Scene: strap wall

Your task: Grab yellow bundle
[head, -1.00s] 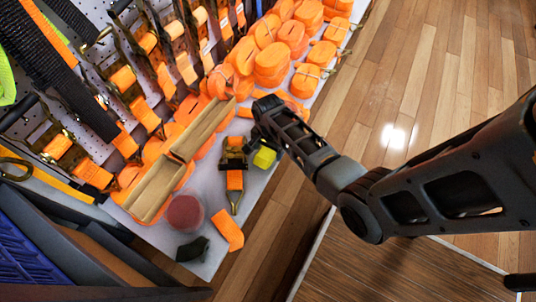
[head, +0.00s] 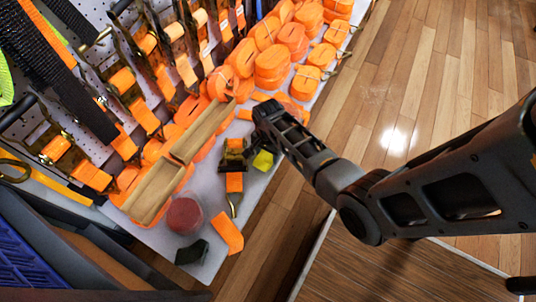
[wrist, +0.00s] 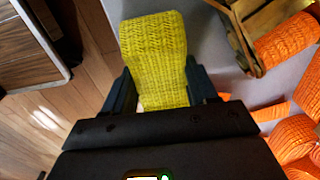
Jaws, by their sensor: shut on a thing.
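The yellow bundle (wrist: 155,55) is a woven, ribbed strap piece. In the wrist view it sits between the two dark fingers of my gripper (wrist: 160,92), which are shut on it. In the head view the yellow bundle (head: 263,160) shows as a small patch beside my gripper (head: 258,125), over the grey shelf and right of a ratchet buckle. Most of the fingers are hidden by the arm in the head view. I cannot tell whether the bundle still touches the shelf.
A ratchet buckle with orange strap (head: 234,165) lies close to the left. Wooden dividers (head: 180,160), a dark red round object (head: 185,215), a dark green piece (head: 192,252) and many orange strap rolls (head: 270,65) crowd the shelf. Open wooden floor (head: 440,70) lies to the right.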

